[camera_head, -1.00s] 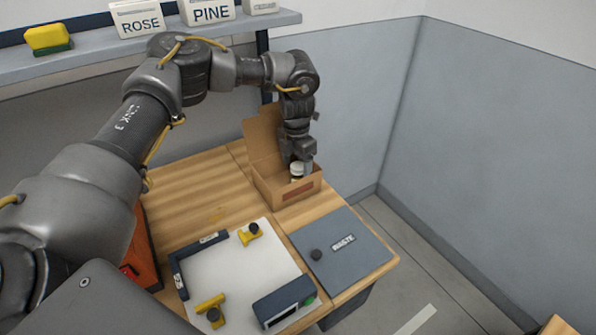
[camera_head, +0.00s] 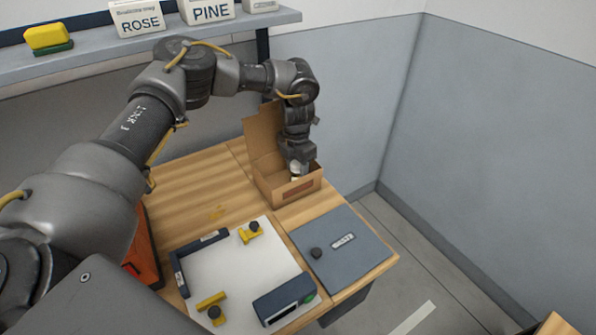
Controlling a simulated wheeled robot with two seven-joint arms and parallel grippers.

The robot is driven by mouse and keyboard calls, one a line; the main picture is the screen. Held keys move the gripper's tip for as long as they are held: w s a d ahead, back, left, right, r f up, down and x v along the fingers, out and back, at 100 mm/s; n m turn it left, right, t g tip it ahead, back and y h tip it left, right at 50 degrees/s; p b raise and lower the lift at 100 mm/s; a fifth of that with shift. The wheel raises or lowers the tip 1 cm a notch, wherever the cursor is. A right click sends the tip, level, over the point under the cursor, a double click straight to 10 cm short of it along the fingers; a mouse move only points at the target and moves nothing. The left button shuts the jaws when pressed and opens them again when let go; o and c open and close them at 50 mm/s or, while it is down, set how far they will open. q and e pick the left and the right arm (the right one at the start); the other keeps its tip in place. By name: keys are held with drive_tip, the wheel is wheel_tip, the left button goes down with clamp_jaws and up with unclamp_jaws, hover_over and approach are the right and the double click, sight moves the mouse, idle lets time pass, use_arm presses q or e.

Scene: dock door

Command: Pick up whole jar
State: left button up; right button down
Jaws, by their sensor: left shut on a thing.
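The jar (camera_head: 296,168) is a small pale shape, mostly hidden, inside the open cardboard box (camera_head: 289,190) at the back right of the wooden table. My left gripper (camera_head: 299,169) reaches down into the box from above and is shut on the jar. The fingertips are largely hidden by the wrist and the box wall. My right gripper is not in view.
A white mat (camera_head: 240,273) with yellow clamps and a dark device (camera_head: 285,300) lies at the table front. A grey waste lid (camera_head: 342,252) sits to its right. A shelf (camera_head: 130,55) with ROSE and PINE boxes runs behind. Grey walls stand at right.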

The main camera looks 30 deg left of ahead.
sight(297, 164)
use_arm(q)
drive_tip(key=shift+r, duration=0.15)
drive_tip(key=shift+w+r+b, duration=0.1)
drive_tip(key=shift+r+b, duration=0.15)
drive_tip(key=shift+b, duration=0.1)
wheel_tip(297, 164, up, 2)
drive_tip(key=shift+r+b, duration=0.1)
drive_tip(key=shift+b, duration=0.55)
drive_tip(key=s+d+r+b, duration=0.3)
drive_tip(key=s+d+r, duration=0.6)
drive_tip(key=s+r, duration=0.1)
drive_tip(key=shift+s, duration=0.4)
